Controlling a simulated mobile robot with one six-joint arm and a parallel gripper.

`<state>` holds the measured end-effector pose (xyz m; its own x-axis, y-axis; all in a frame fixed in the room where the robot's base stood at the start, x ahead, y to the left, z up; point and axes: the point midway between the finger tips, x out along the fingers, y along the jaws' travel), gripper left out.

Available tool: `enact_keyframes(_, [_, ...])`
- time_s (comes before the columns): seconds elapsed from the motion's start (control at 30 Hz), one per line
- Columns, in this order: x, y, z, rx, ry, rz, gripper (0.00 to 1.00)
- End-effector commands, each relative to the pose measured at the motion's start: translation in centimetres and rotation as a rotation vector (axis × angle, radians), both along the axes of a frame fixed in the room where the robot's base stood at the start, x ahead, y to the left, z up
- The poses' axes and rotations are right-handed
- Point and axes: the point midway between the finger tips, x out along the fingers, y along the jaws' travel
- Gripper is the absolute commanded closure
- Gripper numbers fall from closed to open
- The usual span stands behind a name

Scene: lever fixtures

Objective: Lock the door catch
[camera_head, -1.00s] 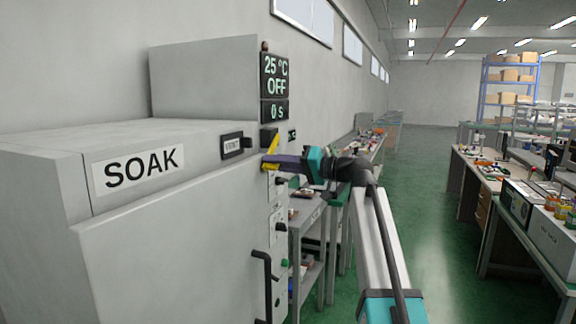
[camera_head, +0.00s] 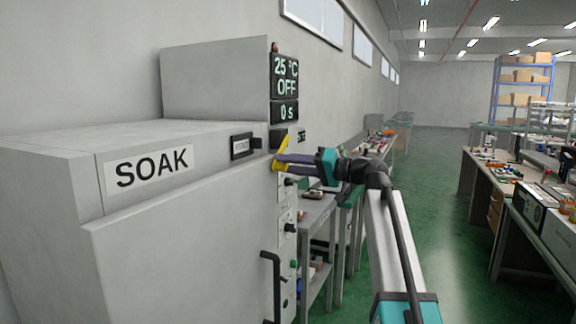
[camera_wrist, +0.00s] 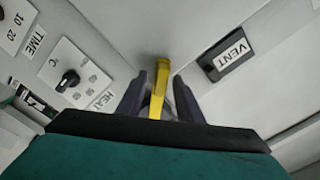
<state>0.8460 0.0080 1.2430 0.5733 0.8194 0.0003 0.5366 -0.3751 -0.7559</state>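The door catch is a yellow lever (camera_head: 281,154) at the right front edge of the grey SOAK oven (camera_head: 55,185), below the digital displays. It is tilted, its lower end toward the left. In the wrist view the yellow lever (camera_wrist: 160,92) lies between my two dark fingers, with a gap showing on each side. My gripper (camera_head: 286,163) reaches the lever from the right, its two fingers spread apart. It also shows in the wrist view (camera_wrist: 160,82), open around the lever. The lever's mounting is partly hidden.
A VENT slider (camera_wrist: 225,54) is on the oven close to the lever. A HEAT knob (camera_wrist: 68,80) is on the panel at the other side. A black door handle (camera_head: 272,280) is below. Benches stand along the wall; the green aisle (camera_head: 445,190) is clear.

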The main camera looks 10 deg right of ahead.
Motion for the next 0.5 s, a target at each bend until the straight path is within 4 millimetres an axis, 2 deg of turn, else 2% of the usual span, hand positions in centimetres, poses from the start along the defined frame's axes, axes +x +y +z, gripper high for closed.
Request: enact_keyframes(0.5, [-4.6,-6.4,-0.1,-0.001,-0.001,-0.003,0.67])
